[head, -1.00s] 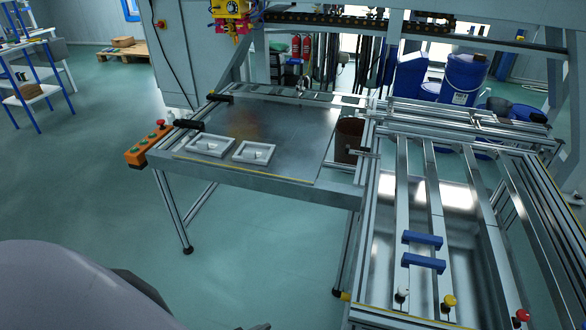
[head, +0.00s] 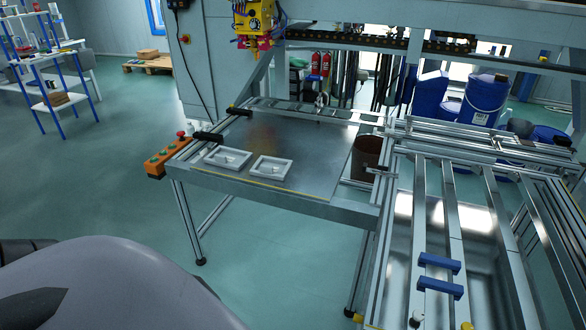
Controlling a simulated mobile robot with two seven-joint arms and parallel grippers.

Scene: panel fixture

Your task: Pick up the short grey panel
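Two pale grey rectangular panels with raised rims and a small raised piece in the middle lie flat, side by side, near the front edge of the metal table (head: 300,150). The left panel (head: 240,163) looks slightly longer. The right panel (head: 285,171) looks slightly shorter, and a narrow gap separates them. Both are uncovered and nothing touches them from above. Neither of my grippers shows in the head view; only grey and dark parts of my own body fill the lower left.
An orange button box (head: 168,158) juts from the table's left corner. A brown cylindrical container (head: 366,158) stands at the table's right side. A rail frame with blue blocks (head: 440,264) over a metal basin fills the right. The floor in front of the table is clear.

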